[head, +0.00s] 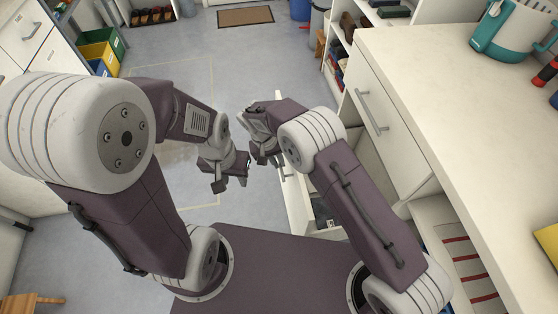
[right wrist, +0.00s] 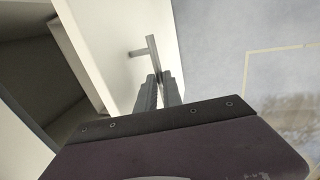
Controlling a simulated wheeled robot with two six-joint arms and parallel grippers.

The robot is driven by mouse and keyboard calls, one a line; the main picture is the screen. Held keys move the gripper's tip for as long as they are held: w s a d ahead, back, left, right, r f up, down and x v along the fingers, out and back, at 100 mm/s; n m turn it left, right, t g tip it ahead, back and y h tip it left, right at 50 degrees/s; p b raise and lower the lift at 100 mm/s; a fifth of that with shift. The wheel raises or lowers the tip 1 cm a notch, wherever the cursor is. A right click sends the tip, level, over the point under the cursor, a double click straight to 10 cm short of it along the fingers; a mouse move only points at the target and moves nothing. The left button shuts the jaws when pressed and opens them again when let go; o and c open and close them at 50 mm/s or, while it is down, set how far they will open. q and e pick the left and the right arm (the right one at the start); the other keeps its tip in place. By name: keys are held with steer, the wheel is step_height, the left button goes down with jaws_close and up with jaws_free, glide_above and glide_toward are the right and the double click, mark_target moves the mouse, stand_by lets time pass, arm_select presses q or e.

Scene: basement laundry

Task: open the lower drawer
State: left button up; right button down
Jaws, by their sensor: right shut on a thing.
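The lower drawer (head: 296,196) in the white cabinet on the right stands pulled out, with some items visible inside. Its white front also shows in the right wrist view (right wrist: 112,45), with a grey bar handle (right wrist: 152,50). My right gripper (head: 266,153) is at the outer face of this drawer. In the right wrist view its fingers (right wrist: 159,90) are shut on the handle's near part. My right arm hides part of the drawer. My left gripper (head: 231,178) is open and empty, above the floor just left of the right gripper.
The upper drawer (head: 385,125) is shut beneath the white worktop (head: 455,90), which bears a teal and white jug (head: 505,32). Shelves stand beyond it. Coloured bins (head: 100,50) stand at the far left. The floor between is clear, with a doormat (head: 245,16) far off.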

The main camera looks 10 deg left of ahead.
steer(key=c, duration=1.5)
jaws_free()
steer(key=p+v, duration=0.2)
steer(key=v, duration=0.7)
